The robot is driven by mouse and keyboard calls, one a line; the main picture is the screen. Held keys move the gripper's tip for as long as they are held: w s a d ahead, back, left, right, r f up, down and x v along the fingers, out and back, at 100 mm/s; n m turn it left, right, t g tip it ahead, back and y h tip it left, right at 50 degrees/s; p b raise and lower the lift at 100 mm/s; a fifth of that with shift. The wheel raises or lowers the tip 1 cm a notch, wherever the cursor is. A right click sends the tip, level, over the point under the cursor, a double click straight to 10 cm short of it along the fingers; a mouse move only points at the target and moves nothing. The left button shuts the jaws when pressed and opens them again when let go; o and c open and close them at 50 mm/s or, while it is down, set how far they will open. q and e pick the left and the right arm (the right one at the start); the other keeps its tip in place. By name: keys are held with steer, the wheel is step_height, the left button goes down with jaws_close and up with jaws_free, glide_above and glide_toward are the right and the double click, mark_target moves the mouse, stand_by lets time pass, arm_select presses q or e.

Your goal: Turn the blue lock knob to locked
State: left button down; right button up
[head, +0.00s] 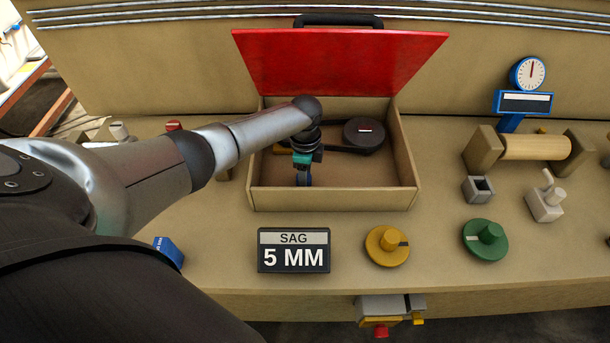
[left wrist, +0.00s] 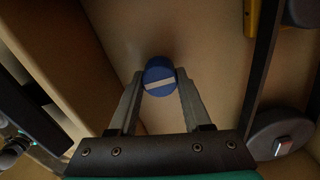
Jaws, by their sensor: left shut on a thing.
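The blue lock knob (left wrist: 159,66) shows in the left wrist view as a small round knob with a white line across its face. The line lies nearly crosswise in that view, slightly tilted. My left gripper (left wrist: 160,84) has its two grey fingers shut on the knob, one on each side. In the head view my left gripper (head: 304,181) reaches down into the open wooden box (head: 335,199), near its left side. The arm and gripper hide much of the knob there. I see no locked or unlocked marking. My right gripper is not in view.
The box's red lid (head: 340,60) stands open behind. A dark pulley (head: 364,136) with a black belt is inside the box, right of my gripper. A "SAG 5 MM" sign (head: 293,250), a yellow knob (head: 386,247) and a green knob (head: 485,240) stand in front.

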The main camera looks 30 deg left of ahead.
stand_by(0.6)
arm_select(q)
steer(key=shift+c, duration=1.7)
jaws_free()
step_height(320, 180, up, 15)
steer(key=p, duration=0.1)
steer(key=shift+r+p, duration=0.15)
steer(key=shift+p, duration=0.25)
